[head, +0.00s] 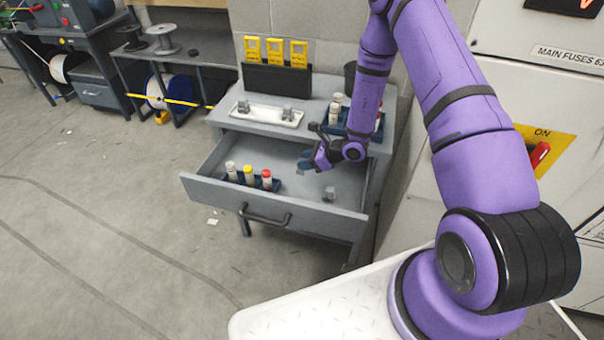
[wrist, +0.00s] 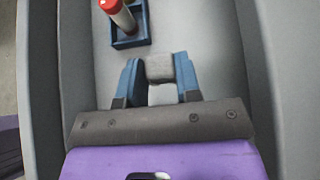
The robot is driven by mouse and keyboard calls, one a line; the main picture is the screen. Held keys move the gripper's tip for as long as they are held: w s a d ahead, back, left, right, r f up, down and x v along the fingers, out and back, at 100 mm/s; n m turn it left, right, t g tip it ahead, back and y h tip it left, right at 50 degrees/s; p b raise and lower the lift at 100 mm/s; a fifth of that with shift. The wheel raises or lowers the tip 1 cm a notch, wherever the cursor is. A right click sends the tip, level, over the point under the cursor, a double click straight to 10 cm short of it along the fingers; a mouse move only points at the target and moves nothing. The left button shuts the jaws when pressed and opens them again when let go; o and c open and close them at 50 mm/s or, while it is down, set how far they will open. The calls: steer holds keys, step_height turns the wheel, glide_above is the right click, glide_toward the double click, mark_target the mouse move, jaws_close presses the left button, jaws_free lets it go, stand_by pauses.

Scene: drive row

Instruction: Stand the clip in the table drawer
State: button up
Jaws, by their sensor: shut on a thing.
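My gripper (wrist: 159,85) has its blue fingers shut on a grey clip (wrist: 160,67), one finger on each side of it, in the wrist view. In the head view my gripper (head: 306,162) is low over the back part of the open table drawer (head: 225,194). The held clip cannot be made out there, and I cannot tell whether it touches the drawer floor. Another small grey clip (head: 329,194) stands on the drawer floor, nearer the front right and apart from my gripper.
A blue rack (wrist: 131,39) with capped tubes stands in the drawer; its tubes (head: 249,175) also show in the head view. A white tray (head: 266,114) with grey clips lies on the tabletop. Another tube rack (head: 338,128) stands at right. The drawer's middle floor is clear.

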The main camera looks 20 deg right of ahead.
steer(key=shift+f, duration=3.05)
steer(key=o, duration=0.9)
steer(key=shift+f, duration=0.1)
steer(key=v, duration=1.2)
steer(key=s+a+r+n+g, duration=0.25)
steer(key=r+n, duration=0.25)
steer(key=r, duration=0.5)
steer(key=s+a+r+n+g, duration=0.1)
steer(key=s+a+r+n, duration=0.2)
steer(key=r, duration=0.7)
steer(key=s+a+r+n+g, duration=0.1)
steer(key=a+r+n+g, duration=0.1)
steer(key=r+n, duration=0.65)
steer(key=s+d+r+n+t+h, duration=0.1)
steer(key=s+r+n+h, duration=0.2)
steer(key=s+r, duration=0.3)
steer(key=s+d+r+n+t+h, duration=0.1)
steer(key=s+d+r+n+h, duration=0.1)
steer(key=s+r, duration=0.5)
steer(key=s+d+r+n+t+h, duration=0.1)
steer(key=s+r+n+t+h, duration=0.1)
steer(key=s+r, duration=0.5)
steer(key=shift+s+d+r+n+h, duration=0.15)
steer(key=shift+s+d+n+h, duration=0.05)
steer(key=shift+s+n+h, duration=0.75)
